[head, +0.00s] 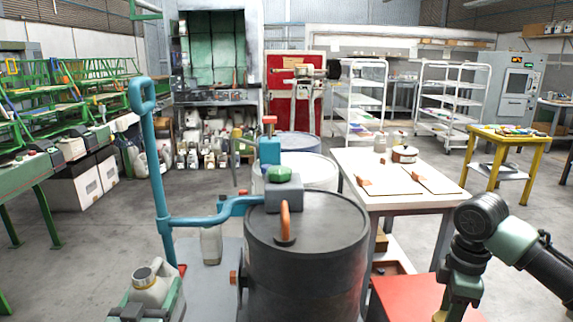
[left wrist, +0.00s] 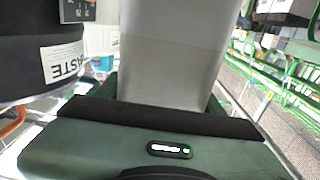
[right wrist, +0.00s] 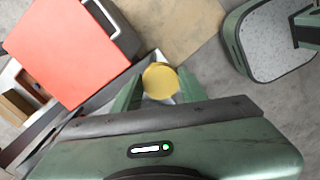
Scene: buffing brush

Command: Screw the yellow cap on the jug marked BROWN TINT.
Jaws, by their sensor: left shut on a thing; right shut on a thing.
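A whitish translucent jug (head: 152,288) is held upright in my left gripper (head: 148,306) at the lower left of the head view. Its round neck opening (head: 143,274) faces up with no cap on it. The jug's pale wall (left wrist: 172,45) fills the middle of the left wrist view between the fingers. No BROWN TINT marking can be read on it. My right gripper (right wrist: 160,92) is shut on the round yellow cap (right wrist: 160,80), held between its fingertips over the floor. The right arm is at the lower right of the head view, well apart from the jug.
A large black drum (head: 306,250) stands between my arms, with a blue-handled pump cart (head: 160,170) beside it. The drum's WASTE label (left wrist: 64,62) shows in the left wrist view. A white table (head: 385,165) and a red box (right wrist: 70,45) are near the right arm.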

